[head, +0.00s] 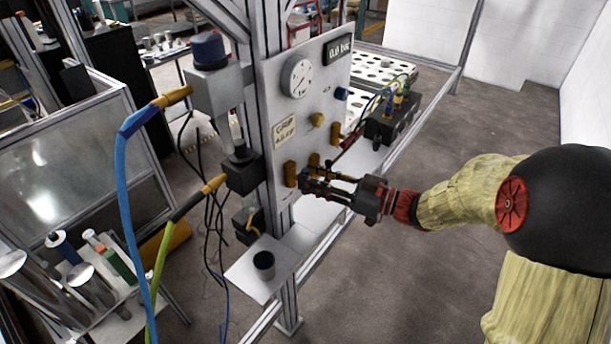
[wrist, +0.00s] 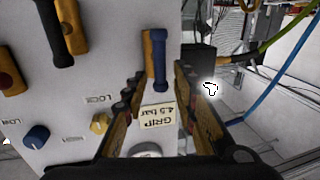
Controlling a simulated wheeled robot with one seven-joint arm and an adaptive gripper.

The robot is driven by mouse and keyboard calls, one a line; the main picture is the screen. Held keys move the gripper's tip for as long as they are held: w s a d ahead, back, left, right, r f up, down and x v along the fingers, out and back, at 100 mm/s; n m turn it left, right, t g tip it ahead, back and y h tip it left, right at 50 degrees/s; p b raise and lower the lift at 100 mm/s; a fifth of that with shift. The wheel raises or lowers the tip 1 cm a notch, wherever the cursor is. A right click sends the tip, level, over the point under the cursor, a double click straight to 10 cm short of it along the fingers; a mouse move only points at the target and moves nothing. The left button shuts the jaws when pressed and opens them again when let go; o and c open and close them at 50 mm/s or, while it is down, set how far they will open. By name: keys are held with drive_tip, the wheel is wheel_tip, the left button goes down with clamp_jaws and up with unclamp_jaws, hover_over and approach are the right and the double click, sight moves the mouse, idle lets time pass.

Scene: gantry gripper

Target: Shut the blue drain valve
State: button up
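The blue drain valve (wrist: 158,62) has a dark blue lever in front of a yellow body on the grey panel. In the wrist view its lever runs along the body and lies between my two fingers. In the head view the yellow valve body (head: 290,173) below the GRIP label shows, but I cannot make out its lever. My gripper (head: 304,177) is open in front of the panel's lower part. In the wrist view my gripper (wrist: 160,75) has a finger on each side of the lever, with visible gaps. I cannot tell how deep the fingers reach.
Another valve with a dark lever (wrist: 54,32) sits beside it. The panel carries a yellow knob (head: 318,120), a blue knob (head: 341,93), a gauge (head: 297,78) and a display (head: 338,48) reading 0.0 bar. A black cup (head: 264,265) stands on a shelf below. Blue and green hoses hang left.

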drive_tip(key=shift+x, duration=1.1)
drive_tip(key=shift+c, duration=1.1)
clamp_jaws()
